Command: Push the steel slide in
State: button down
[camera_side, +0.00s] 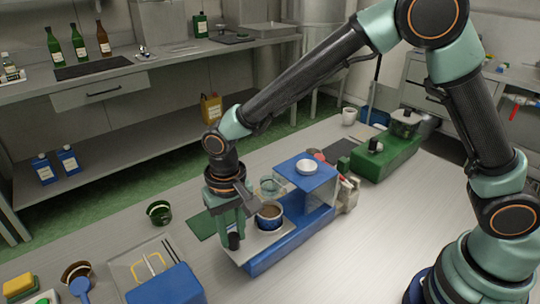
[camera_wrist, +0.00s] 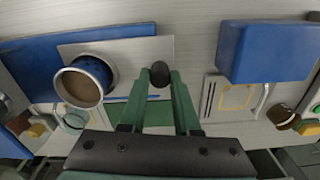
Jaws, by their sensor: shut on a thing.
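The steel slide (camera_side: 251,244) is a flat grey plate that sticks out from the blue machine (camera_side: 318,192), past its open front. It also shows in the wrist view (camera_wrist: 135,50). A blue cup with brown contents (camera_side: 269,215) stands on the slide, close beside my gripper; it also shows in the wrist view (camera_wrist: 84,82). My gripper (camera_side: 233,238) points down at the slide's outer end. Its green fingers are shut on the slide's dark knob (camera_wrist: 159,74), at the plate's edge. The fingers partly hide the slide's end in the side view.
A white dish (camera_side: 307,166) sits on top of the machine, and a glass jar (camera_side: 271,185) stands behind the cup. A green machine (camera_side: 385,157) is farther back. A blue box (camera_side: 165,287) and a dark green cup (camera_side: 159,212) stand left. The bench right of the machine is clear.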

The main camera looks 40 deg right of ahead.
jog(key=d, duration=1.1)
jog(key=shift+d, duration=0.3)
jog(key=c, duration=0.6)
grip_release()
jog(key=a, duration=1.1)
jog(key=shift+a, duration=0.3)
notch_tip(320, 180, up, 12)
notch_tip(320, 180, up, 6)
jog(key=t, duration=0.2)
send_over(277, 205)
jog(key=s, duration=0.2)
jog(key=shift+s+d+n+t, duration=0.3)
jog(key=shift+s+d+t, duration=0.3)
jog(key=shift+s+d, duration=0.9)
jog(key=shift+s+d+n+t, duration=0.3)
jog(key=shift+s+d+t, duration=0.4)
jog(key=shift+d, duration=1.35)
jog(key=shift+s+d+n+t, duration=0.3)
jog(key=shift+s+d+t, duration=0.2)
jog(key=shift+s+d, duration=1.05)
